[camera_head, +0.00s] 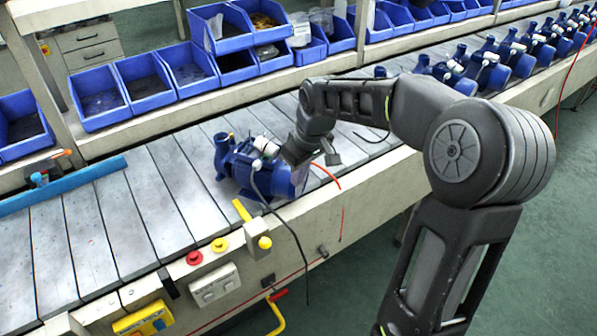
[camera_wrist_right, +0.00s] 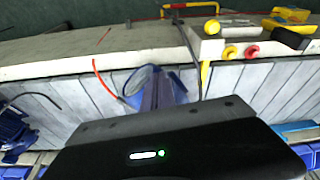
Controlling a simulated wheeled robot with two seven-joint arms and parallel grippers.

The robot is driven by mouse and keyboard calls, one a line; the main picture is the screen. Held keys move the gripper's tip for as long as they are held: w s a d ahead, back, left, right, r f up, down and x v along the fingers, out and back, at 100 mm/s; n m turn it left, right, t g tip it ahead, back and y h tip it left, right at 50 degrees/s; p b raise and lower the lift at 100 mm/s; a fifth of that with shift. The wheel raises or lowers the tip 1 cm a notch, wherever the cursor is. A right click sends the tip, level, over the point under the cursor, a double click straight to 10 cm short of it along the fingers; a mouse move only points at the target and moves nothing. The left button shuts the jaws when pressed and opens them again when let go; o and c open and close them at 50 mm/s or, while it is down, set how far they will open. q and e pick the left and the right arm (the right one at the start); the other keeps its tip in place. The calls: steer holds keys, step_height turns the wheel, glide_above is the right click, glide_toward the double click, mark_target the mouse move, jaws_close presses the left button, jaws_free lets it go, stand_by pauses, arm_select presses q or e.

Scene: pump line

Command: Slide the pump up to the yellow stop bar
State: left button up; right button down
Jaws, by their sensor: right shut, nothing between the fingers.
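The blue pump (camera_head: 250,165) stands upright on the slatted conveyor, near its front edge. It also shows in the wrist view (camera_wrist_right: 160,88), partly hidden by my gripper's dark housing. The short yellow stop bar (camera_head: 241,210) is at the conveyor's front edge, just left of the pump's near end; it shows beside the pump in the wrist view (camera_wrist_right: 205,78). A small gap seems to separate them there. My right gripper (camera_head: 294,153) is shut and empty at the pump's right side, close to or touching it; contact is unclear. My left gripper is out of view.
A row of other blue pumps (camera_head: 490,65) stands farther up the line at right. Blue bins (camera_head: 145,82) line the back. Red and yellow buttons (camera_head: 220,245) sit on the front rail. Slats left of the pump are clear.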

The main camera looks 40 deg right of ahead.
mark_target(291, 200)
step_height(291, 200, down, 11)
steer(key=b, duration=0.7)
steer(key=shift+b, duration=0.3)
steer(key=shift+w, duration=0.2)
stand_by(1.5)
steer(key=shift+w+a+r+p, duration=0.1)
steer(key=shift+w+p, duration=0.05)
steer(key=shift+w, duration=0.3)
steer(key=shift+w+a+r+p, duration=0.1)
steer(key=shift+w+p, duration=0.05)
steer(key=shift+w, duration=0.75)
steer(key=shift+s+f, duration=0.1)
steer(key=shift+s, duration=0.05)
steer(key=shift+s+d, duration=0.2)
steer(key=shift+s, duration=1.2)
